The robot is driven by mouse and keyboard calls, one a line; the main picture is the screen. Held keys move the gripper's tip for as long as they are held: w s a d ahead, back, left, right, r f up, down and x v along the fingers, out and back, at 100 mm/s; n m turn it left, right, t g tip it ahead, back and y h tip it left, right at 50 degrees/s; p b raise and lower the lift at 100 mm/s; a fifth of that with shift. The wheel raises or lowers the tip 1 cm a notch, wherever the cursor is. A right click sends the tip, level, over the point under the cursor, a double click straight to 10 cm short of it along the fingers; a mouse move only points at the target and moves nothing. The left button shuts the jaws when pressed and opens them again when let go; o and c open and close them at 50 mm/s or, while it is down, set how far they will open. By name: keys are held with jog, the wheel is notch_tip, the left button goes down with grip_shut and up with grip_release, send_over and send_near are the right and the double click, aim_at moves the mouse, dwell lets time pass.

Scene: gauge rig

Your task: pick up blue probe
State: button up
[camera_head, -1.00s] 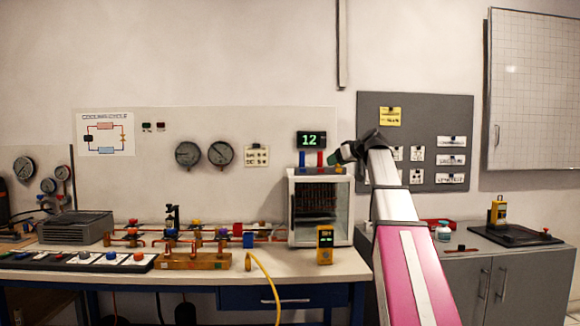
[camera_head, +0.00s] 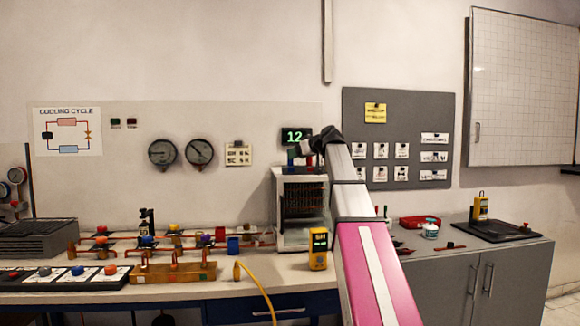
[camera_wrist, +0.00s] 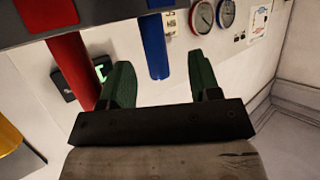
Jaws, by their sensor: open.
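The blue probe (camera_wrist: 155,45) hangs from a grey rack (camera_wrist: 110,12) in the wrist view, seen between the fingers of my gripper (camera_wrist: 160,64). My gripper's two green fingers are open, one on each side of the probe, with a gap on both sides. I cannot tell how deep the probe lies between them. In the head view my gripper (camera_head: 302,152) is at the probes above the white cabinet (camera_head: 278,205), and its wrist hides part of them.
A red probe (camera_wrist: 72,60) stands close beside my left finger in the wrist view. A yellow object (camera_wrist: 8,138) is at the lower left edge. In the head view, a yellow meter (camera_head: 318,248) stands before the cabinet, and pipes with valves (camera_head: 172,238) fill the bench to the left.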

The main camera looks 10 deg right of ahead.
jog(key=x, duration=0.5)
jog(key=shift+w+d, duration=0.2)
jog(key=shift+w, duration=0.05)
jog(key=shift+c, duration=0.3)
grip_shut()
jog(key=shift+r, duration=0.1)
